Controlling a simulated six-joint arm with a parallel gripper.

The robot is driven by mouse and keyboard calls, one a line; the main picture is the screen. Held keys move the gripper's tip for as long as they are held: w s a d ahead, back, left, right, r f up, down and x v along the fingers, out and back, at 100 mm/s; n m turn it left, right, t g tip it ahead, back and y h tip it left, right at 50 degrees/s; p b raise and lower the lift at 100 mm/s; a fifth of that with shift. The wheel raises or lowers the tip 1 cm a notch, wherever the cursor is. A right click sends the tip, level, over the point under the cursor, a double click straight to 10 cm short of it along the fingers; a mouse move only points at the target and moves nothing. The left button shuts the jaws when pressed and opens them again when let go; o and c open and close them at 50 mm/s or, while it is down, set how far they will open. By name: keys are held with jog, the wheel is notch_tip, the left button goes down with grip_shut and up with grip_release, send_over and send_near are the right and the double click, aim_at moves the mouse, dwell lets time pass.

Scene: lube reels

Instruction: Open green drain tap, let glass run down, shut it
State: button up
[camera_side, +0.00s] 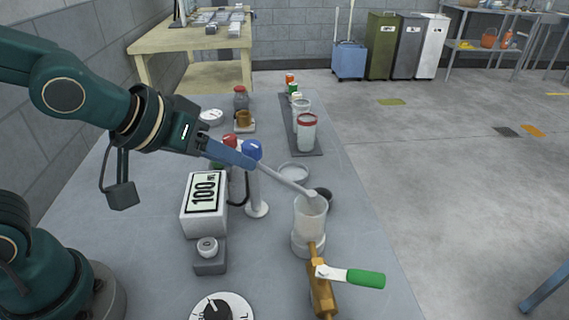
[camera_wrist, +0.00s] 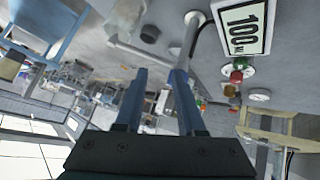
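The green drain tap handle (camera_side: 365,278) points right from a brass valve (camera_side: 322,285) at the foot of a clear glass (camera_side: 311,222). The glass stands upright and looks pale and cloudy; I cannot tell its fill level. A grey spout (camera_side: 280,181) reaches from a blue-topped post (camera_side: 252,150) to the glass rim. My gripper (camera_wrist: 160,74) is open, its two blue fingers apart, beside the blue-topped post and well away from the green handle. The right finger overlaps the post in the wrist view, and I cannot tell whether they touch. The green handle is outside the wrist view.
A display box reading 100 (camera_side: 204,203) and a button box (camera_side: 208,257) stand left of the glass. A red-topped post (camera_side: 230,141) stands behind. A dial (camera_side: 217,308) is at the front. A tray (camera_side: 307,151) holds lidded jars. Bench space right of the glass is clear.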

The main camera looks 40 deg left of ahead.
jog(key=s+a+m+g+y, duration=0.1)
jog(key=s+a+m+g, duration=0.3)
jog(key=s, duration=0.6)
jog(key=w+a+r+n+t+y, duration=0.1)
jog(key=w+a+n+t, duration=0.1)
jog(key=w, duration=0.4)
jog(key=shift+a+r+t, duration=0.2)
jog(key=shift+t, duration=0.3)
